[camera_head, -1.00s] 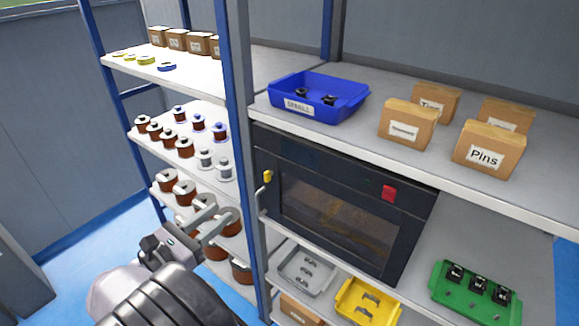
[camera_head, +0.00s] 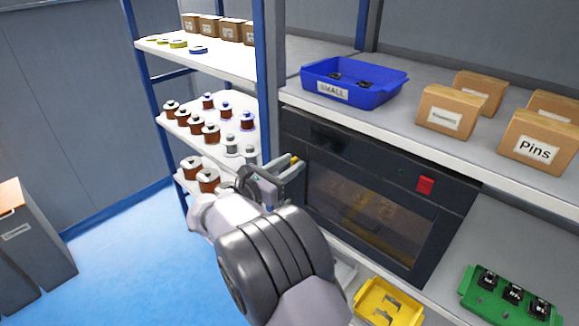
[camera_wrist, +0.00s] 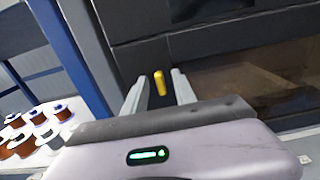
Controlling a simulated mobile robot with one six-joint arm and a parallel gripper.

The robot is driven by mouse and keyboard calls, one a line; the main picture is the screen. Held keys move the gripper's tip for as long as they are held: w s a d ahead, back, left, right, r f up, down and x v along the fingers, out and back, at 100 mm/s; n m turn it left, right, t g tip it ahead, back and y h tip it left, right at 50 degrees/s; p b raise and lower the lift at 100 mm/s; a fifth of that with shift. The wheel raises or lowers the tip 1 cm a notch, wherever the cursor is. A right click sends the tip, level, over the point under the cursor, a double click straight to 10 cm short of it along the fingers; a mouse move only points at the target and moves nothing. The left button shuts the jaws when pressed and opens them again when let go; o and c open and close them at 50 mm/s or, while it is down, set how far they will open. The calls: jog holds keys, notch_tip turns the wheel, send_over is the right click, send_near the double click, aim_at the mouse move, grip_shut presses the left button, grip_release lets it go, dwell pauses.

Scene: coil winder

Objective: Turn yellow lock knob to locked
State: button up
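The yellow lock knob (camera_wrist: 160,82) is a small upright yellow lever on the left side of the dark machine front. In the wrist view it stands between the two finger tips of my gripper (camera_wrist: 157,88), with a gap on each side. In the head view the yellow knob (camera_head: 295,160) shows just beyond my gripper (camera_head: 289,171), partly hidden by it. My gripper is open and points at the machine front. The machine (camera_head: 370,200) has a dark window and a red button (camera_head: 425,185) at its upper right.
A blue shelf post (camera_wrist: 72,60) stands close left of my gripper. Shelves of wire spools (camera_head: 200,130) are left of it. A blue bin (camera_head: 390,95) and cardboard boxes sit above the machine. A yellow tray (camera_head: 372,305) and a green tray (camera_head: 470,300) are below.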

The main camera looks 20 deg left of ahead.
jog(key=shift+c, duration=0.2)
grip_shut()
jog(key=shift+s+d+f+m+b, duration=0.1)
jog(key=shift+m+b, duration=2.55)
jog(key=shift+m, duration=1.85)
jog(key=shift+d+f+m+b, duration=0.1)
jog(key=shift+m+b, duration=2.5)
jog(key=shift+m, duration=1.9)
jog(key=shift+o, duration=0.2)
grip_release()
